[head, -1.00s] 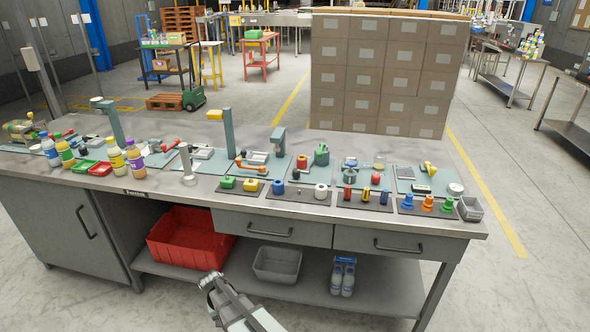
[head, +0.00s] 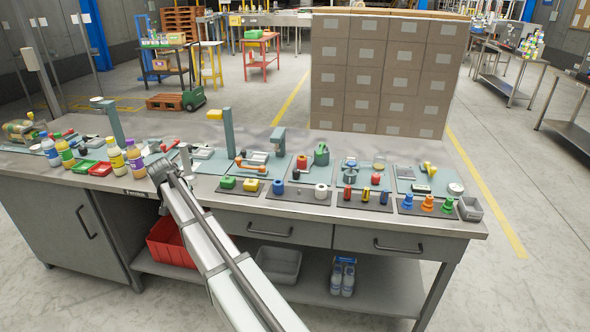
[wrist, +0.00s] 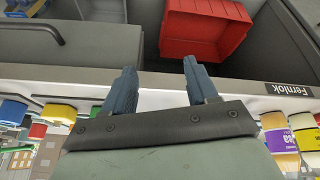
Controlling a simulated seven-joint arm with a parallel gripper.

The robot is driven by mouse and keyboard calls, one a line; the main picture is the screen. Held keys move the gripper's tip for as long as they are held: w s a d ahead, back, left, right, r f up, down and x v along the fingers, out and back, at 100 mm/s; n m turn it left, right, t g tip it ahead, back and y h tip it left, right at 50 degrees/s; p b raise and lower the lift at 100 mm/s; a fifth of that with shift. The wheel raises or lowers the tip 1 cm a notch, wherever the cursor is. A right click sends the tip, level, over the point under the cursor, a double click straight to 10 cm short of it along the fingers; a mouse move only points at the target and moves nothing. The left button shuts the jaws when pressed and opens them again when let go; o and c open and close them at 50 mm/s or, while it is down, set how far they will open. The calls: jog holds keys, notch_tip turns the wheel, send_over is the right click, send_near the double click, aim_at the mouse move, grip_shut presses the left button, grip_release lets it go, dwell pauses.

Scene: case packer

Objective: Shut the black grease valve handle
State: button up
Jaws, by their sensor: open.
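I cannot pick out the black grease valve handle for certain among the small fixtures on the bench (head: 330,222). Small dark parts show there, including a black knob (head: 295,174) on a mat near the middle. My gripper (head: 164,206) is at the bench's front edge, left of the middle, beside the bottles. In the wrist view its two blue-grey fingers (wrist: 160,76) are spread apart with nothing between them. The bench's front edge and the red bin below lie beyond them. My arm hides part of the bench front and a metal post.
Upright posts (head: 229,133) rise from the bench. A red bin (head: 166,243) and a grey bin (head: 280,262) sit on the lower shelf. Stacked cartons (head: 388,75) stand behind.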

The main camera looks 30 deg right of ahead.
notch_tip(320, 180, up, 6)
jog(key=w+d+m, duration=0.1)
jog(key=w+d, duration=0.2)
notch_tip(320, 180, up, 9)
jog(key=m+g+h, duration=0.1)
jog(key=m+g, duration=0.3)
jog(key=m, duration=0.7)
send_over(296, 170)
jog(key=a, duration=0.5)
jog(key=x, duration=1.2)
jog(key=shift+w+d+f, duration=0.2)
jog(key=shift+f, duration=0.15)
jog(key=shift+h, duration=0.3)
jog(key=c, duration=1)
